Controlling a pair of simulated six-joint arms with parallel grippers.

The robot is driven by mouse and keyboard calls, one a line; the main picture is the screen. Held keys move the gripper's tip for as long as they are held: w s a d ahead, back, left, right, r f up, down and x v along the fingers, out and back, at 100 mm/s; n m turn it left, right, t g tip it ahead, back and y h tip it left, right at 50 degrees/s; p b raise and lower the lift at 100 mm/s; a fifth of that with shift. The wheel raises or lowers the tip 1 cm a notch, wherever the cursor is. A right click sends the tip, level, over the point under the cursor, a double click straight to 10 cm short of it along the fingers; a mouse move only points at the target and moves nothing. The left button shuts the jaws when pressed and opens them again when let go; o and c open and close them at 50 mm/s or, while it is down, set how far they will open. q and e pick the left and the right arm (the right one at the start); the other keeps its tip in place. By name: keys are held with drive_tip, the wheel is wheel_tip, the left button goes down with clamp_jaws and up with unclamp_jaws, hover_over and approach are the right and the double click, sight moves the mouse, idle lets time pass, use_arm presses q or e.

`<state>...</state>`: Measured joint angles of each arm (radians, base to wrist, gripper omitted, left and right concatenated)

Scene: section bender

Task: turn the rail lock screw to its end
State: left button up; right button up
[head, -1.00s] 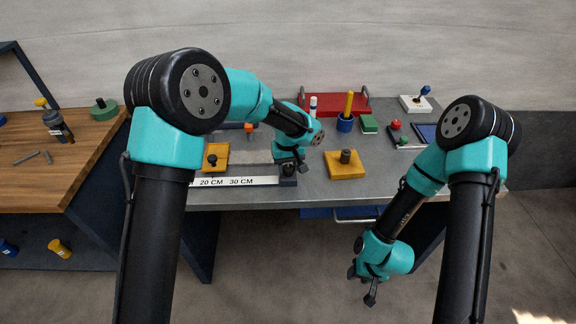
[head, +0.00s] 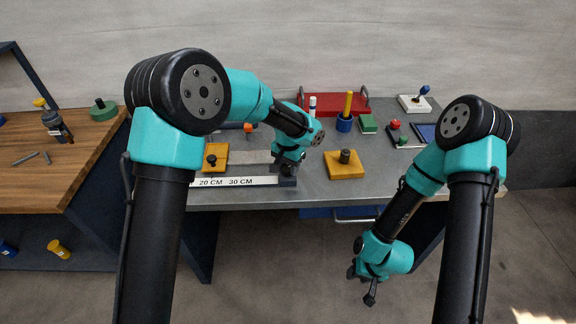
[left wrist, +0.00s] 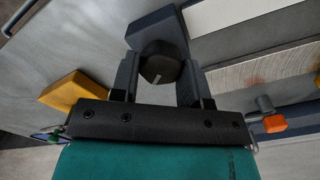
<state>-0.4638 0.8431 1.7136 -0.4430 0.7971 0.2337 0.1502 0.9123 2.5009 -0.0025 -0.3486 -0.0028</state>
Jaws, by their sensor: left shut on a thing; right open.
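The rail lock screw (left wrist: 160,66) is a dark round knob with a pale mark on its face, seen in the left wrist view. My left gripper (left wrist: 158,74) is shut on it, one finger on each side. In the head view my left gripper (head: 287,168) points down at the right end of the rail (head: 235,181), which is marked 20 CM and 30 CM. A dark end block (head: 288,182) sits under it; the screw is mostly hidden there. My right gripper (head: 364,285) is open and empty, in front of the table's front edge.
A yellow block with a dark knob (head: 343,165) stands right of the rail, and a yellow plate (head: 216,155) lies behind it. A blue cup (head: 344,123), a red tray (head: 335,104) and a green block (head: 368,124) stand further back. Bare grey table lies at front right.

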sight(289, 168)
use_arm(q)
drive_tip(key=m, duration=0.5)
drive_tip(key=shift+m, duration=0.3)
drive_tip(key=m, duration=0.4)
drive_tip(key=shift+s+m, duration=0.15)
drive_tip(key=shift+m, duration=0.25)
drive_tip(key=o, duration=0.9)
wheel_tip(289, 168, up, 17)
drive_tip(key=shift+r, duration=0.2)
drive_tip(key=shift+f, duration=0.1)
